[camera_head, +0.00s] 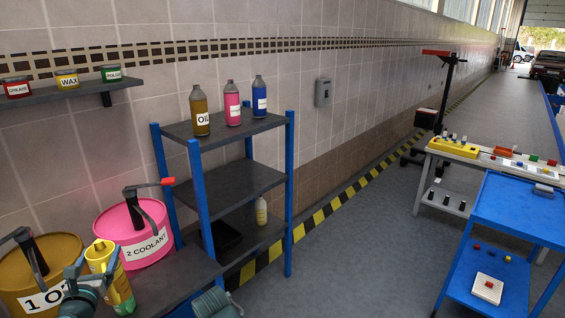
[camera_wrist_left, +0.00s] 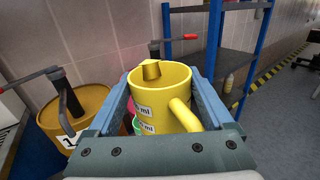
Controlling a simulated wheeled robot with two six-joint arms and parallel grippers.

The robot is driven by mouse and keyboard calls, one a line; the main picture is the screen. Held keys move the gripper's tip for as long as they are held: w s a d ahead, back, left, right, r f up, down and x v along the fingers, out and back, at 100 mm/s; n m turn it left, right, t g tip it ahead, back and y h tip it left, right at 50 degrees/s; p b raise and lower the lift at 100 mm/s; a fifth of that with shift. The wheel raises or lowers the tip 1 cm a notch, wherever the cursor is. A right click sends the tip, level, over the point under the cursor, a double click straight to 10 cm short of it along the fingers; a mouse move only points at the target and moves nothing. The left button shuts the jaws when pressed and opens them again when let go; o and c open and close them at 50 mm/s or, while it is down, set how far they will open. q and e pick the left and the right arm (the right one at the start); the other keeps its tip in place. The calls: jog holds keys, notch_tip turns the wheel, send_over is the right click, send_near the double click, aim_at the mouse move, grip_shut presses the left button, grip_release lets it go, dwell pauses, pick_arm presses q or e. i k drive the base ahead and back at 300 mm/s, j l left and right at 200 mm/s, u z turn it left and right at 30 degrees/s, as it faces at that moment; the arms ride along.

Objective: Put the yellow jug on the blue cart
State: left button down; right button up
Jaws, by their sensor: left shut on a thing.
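The yellow jug (camera_head: 122,292) is at the lower left of the head view, in front of the pink coolant drum. My left gripper (camera_head: 98,272) is shut on the jug. In the left wrist view the jug (camera_wrist_left: 165,82) stands between the two fingers of my left gripper (camera_wrist_left: 160,95), with its open mouth up and its handle toward the camera. White volume labels show on its side. The blue cart (camera_head: 515,210) is at the far right of the head view.
A brown oil drum (camera_head: 20,275) and a pink coolant drum (camera_head: 142,251) stand beside the jug. A blue-framed shelf (camera_head: 245,180) with bottles stands right of them. A bench (camera_head: 432,180) with small parts is behind the cart. The grey floor (camera_head: 365,255) between shelf and cart is clear.

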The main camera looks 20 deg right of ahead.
aim_at(523, 213)
jog(key=l+z, duration=0.35)
jog(key=z, duration=0.15)
jog(key=i+l+z, duration=0.1)
jog(key=l+z, duration=0.2)
jog(key=z, duration=0.2)
jog(key=i+l+z, duration=0.15)
jog(key=z, duration=0.35)
jog(key=i+l+z, duration=0.3)
jog(key=i+l, duration=0.4)
jog(key=i+l+z, duration=0.3)
jog(key=i+l, duration=0.55)
jog(key=i, duration=0.15)
jog(key=i+l, duration=0.25)
jog(key=i, duration=0.1)
